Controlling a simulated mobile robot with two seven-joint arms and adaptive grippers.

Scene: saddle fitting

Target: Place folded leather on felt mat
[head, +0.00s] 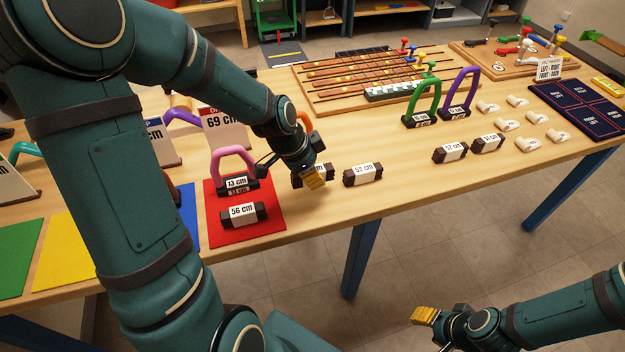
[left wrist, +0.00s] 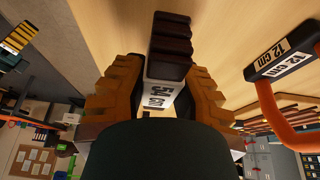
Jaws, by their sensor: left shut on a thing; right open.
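My left gripper (head: 314,180) is shut on a dark brown folded leather (left wrist: 170,45) with a white 54 cm label. In the head view the gripper partly hides it; I cannot tell whether it touches the table. A red felt mat (head: 262,229) lies to the left, bearing a 56 cm folded leather (head: 244,215) and a pink-handled 13 cm piece (head: 236,183). Blue (head: 189,216), yellow (head: 62,256) and green (head: 17,257) mats lie further left, partly behind my arm. A 52 cm folded leather (head: 362,174) lies right of the gripper. My right gripper (head: 426,316) is open and empty beyond the table's front edge.
An orange-handled 12 cm piece (left wrist: 285,58) stands close to my left gripper. Two more folded leathers (head: 449,152) lie further right, near green (head: 422,103) and purple (head: 459,92) handled pieces. A slatted wooden board (head: 372,75) lies behind.

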